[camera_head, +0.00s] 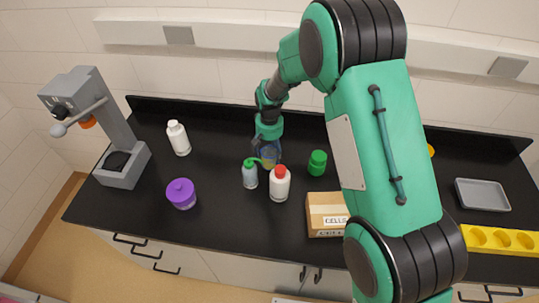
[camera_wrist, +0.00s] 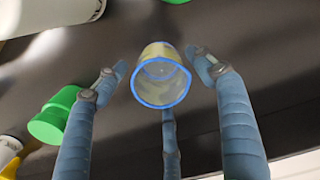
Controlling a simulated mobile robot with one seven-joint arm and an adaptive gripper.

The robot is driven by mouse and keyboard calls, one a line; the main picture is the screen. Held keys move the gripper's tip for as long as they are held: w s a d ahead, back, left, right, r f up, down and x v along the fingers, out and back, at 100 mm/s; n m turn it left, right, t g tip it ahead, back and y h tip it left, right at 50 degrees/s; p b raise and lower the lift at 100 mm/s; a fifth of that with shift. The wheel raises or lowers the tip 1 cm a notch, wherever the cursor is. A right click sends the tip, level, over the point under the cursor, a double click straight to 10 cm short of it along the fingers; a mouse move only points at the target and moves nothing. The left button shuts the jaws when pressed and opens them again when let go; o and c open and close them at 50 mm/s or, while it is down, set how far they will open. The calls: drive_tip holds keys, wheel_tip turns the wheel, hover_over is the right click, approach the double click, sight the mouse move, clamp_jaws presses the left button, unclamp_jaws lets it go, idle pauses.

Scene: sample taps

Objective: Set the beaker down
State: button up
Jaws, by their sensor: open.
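The beaker (camera_wrist: 160,75) is a clear, yellowish cup with a blue rim. In the wrist view it sits between the fingers of my gripper (camera_wrist: 158,62), with its open mouth facing the camera. The side fingers show a gap to it; whether the lower finger touches it I cannot tell. In the head view the beaker (camera_head: 270,154) is at the middle of the black counter (camera_head: 235,222), just below my gripper (camera_head: 267,143), partly hidden by it and a bottle. The fingers are spread open.
Close in front stand a green-topped wash bottle (camera_head: 250,176) and a red-capped white bottle (camera_head: 280,184). A green jar (camera_head: 317,164) is to the right, with a cardboard box (camera_head: 324,212) nearer.

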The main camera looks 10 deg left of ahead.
wheel_tip(320, 180, up, 10)
drive_tip(key=shift+r, duration=0.15)
idle(0.3)
idle(0.6)
drive_tip(key=s+d+r+m+t, duration=0.1)
drive_tip(key=s+d+r, duration=0.5)
drive_tip(key=d+r, duration=0.45)
drive_tip(key=s+d+r+m+t, duration=0.1)
drive_tip(key=s+d+r+t, duration=0.1)
drive_tip(key=s+d+r, duration=0.8)
drive_tip(key=s+d+r+t, duration=0.1)
drive_tip(key=s+d+r, duration=0.2)
drive_tip(key=s, duration=0.4)
drive_tip(key=s+d+r+m, duration=0.1)
drive_tip(key=s+d+r, duration=0.2)
drive_tip(key=s, duration=0.4)
drive_tip(key=s+d+r+t, duration=0.1)
drive_tip(key=s+d+r, duration=0.2)
drive_tip(key=s+d, duration=0.2)
drive_tip(key=shift+s+d+m+t, duration=0.2)
drive_tip(key=shift+s+m+t, duration=0.1)
drive_tip(key=shift+s, duration=0.6)
